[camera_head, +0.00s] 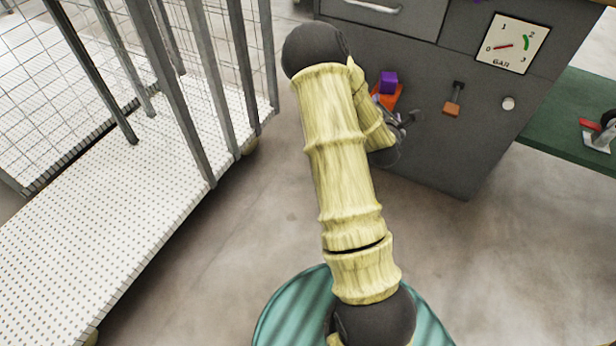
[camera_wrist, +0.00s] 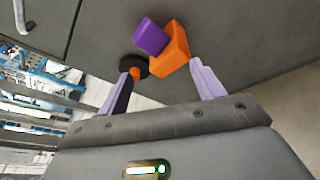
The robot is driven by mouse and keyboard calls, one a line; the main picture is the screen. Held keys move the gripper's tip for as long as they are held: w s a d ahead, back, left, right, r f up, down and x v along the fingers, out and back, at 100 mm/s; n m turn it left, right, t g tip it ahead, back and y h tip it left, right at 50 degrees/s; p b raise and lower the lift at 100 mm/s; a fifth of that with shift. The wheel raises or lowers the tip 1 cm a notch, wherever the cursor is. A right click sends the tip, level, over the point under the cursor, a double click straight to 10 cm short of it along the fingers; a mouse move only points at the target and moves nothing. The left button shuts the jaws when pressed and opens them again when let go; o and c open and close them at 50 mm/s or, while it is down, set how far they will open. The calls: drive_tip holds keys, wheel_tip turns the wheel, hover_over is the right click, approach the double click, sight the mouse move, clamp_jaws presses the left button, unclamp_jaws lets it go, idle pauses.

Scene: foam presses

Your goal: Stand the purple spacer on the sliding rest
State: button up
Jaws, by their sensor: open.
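The purple spacer (camera_head: 388,82) is a small block at an orange piece (camera_head: 393,100) on the dark grey cabinet front. I take the orange piece to be the sliding rest. In the wrist view the purple spacer (camera_wrist: 150,37) lies against the orange piece (camera_wrist: 174,50), overlapping its left side; I cannot tell how firmly it sits there. My gripper (camera_wrist: 163,67) is open, its two pale purple fingers apart, with nothing between them. The spacer and orange piece show beyond the fingertips. In the head view my arm partly hides the orange piece.
A black round part (camera_wrist: 133,64) is beside the left finger. A barred white cart (camera_head: 130,215) is left; a green bench (camera_head: 570,130) is right.

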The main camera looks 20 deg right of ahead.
drive_tip(key=s+a+m+g+y, duration=0.2)
drive_tip(key=a+m+g+y, duration=0.1)
drive_tip(key=a+m, duration=0.5)
drive_tip(key=s+a+m+g+y, duration=0.2)
drive_tip(key=a+m, duration=0.4)
drive_tip(key=a, duration=0.3)
drive_tip(key=s+a+r+m+g+y, duration=0.2)
drive_tip(key=s+a+m, duration=0.1)
drive_tip(key=s+a, duration=0.4)
drive_tip(key=s+a+r+m+g+y, duration=0.1)
drive_tip(key=s+a+r+m+g, duration=0.1)
drive_tip(key=s+a, duration=0.5)
drive_tip(key=m+g, duration=0.1)
drive_tip(key=m, duration=0.1)
drive_tip(key=shift+s+a+r+m+y, duration=0.2)
drive_tip(key=shift+a+m+y, duration=0.1)
drive_tip(key=shift+a+y, duration=0.1)
drive_tip(key=w+r+p+v, duration=0.1)
drive_tip(key=w+p+v, duration=0.3)
drive_tip(key=p+v, duration=1.3)
drive_tip(key=w+p+v, duration=0.4)
drive_tip(key=p+v, duration=1.4)
drive_tip(key=p, duration=0.1)
drive_tip(key=w+r+p+v, duration=0.1)
drive_tip(key=w+p+v, duration=0.2)
drive_tip(key=p+v, duration=1.4)
drive_tip(key=shift+w+r+p, duration=0.4)
drive_tip(key=shift+r+p, duration=0.05)
drive_tip(key=shift+r, duration=0.15)
